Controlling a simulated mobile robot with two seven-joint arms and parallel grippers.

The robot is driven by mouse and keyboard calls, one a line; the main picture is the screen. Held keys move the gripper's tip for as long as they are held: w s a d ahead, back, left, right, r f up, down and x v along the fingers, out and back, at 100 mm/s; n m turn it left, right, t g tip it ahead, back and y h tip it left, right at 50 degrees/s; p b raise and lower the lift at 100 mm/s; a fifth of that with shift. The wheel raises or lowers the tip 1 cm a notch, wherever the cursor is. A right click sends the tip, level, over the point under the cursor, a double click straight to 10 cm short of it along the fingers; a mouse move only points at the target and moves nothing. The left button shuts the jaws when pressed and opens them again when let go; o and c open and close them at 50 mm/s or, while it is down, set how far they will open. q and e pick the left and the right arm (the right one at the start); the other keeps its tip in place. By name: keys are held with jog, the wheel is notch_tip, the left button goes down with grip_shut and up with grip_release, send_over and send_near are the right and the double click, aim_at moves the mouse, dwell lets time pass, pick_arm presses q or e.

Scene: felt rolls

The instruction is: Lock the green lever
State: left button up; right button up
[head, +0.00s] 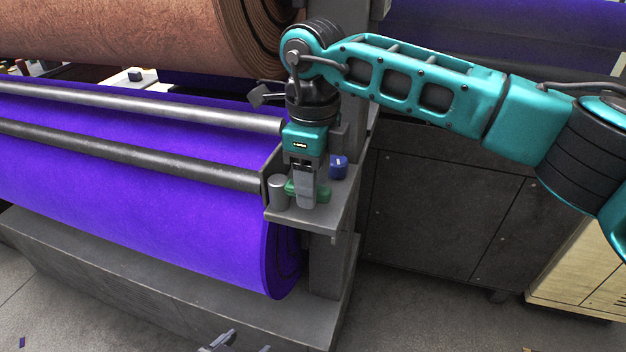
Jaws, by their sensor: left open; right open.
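The green lever (322,193) is on a small grey metal bracket at the right end of the purple roll. It is partly hidden behind my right gripper. My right gripper (306,196) points down over the lever with its fingers open. My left gripper (235,343) shows only in part at the bottom edge, open and well away from the lever.
A blue knob (338,166) sits just behind the lever, and a grey cylinder (278,191) stands to its left. The bracket (338,212) joins a grey post. Two metal bars (150,150) cross the purple roll (130,200). A brown roll (130,35) hangs above.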

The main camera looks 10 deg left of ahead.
notch_tip(320, 180, up, 12)
dwell(0.4)
jog(key=shift+r, duration=0.1)
